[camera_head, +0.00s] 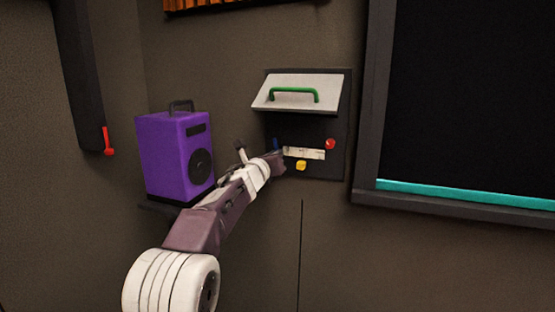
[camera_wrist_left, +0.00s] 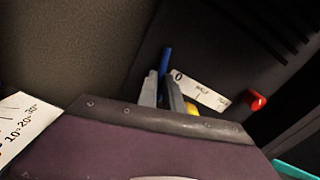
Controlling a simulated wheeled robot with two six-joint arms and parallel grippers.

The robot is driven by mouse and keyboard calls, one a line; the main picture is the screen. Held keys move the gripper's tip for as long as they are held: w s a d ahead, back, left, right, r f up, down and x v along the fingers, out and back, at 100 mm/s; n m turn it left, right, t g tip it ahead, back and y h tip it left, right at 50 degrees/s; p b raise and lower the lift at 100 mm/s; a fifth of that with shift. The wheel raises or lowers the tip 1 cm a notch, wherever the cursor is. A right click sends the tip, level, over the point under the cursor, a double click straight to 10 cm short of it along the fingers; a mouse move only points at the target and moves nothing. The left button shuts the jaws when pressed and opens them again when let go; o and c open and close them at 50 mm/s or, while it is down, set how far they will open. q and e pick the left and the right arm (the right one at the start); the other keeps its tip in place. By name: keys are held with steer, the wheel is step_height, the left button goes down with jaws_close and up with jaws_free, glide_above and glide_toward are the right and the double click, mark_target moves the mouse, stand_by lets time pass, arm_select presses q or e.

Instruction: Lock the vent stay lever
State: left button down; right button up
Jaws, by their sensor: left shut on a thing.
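A dark wall panel (camera_head: 340,165) carries a white hinged flap (camera_head: 285,103), tilted outward, with a green handle (camera_head: 295,92). Below it, a slim blue lever (camera_head: 275,144) stands at the left end of a white label strip (camera_head: 304,153). In the left wrist view, the blue lever (camera_wrist_left: 166,60) rises between the grey fingers of my left gripper (camera_wrist_left: 161,91), which is shut on it. The label (camera_wrist_left: 200,90) shows a 0 near the lever. In the head view, my left gripper (camera_head: 279,158) hides the lever's lower part.
A red knob (camera_head: 330,144) and a yellow knob (camera_head: 300,166) are close on the right. A purple speaker box (camera_head: 170,155) stands on a small shelf left of my arm. A dark framed board (camera_head: 460,90) is at the right. A red handle (camera_head: 108,140) hangs at far left.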

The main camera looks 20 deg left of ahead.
arm_select(q)
steer(key=shift+a+f+m, duration=0.2)
steer(key=shift+f+m, duration=0.1)
steer(key=shift+m, duration=0.2)
steer(key=c, duration=1.5)
jaws_free()
steer(key=shift+r, duration=0.1)
steer(key=shift+s, duration=0.1)
steer(key=s+b, duration=0.3)
steer(key=s, duration=0.5)
steer(key=shift+s+a, duration=0.1)
steer(key=shift+s, duration=0.3)
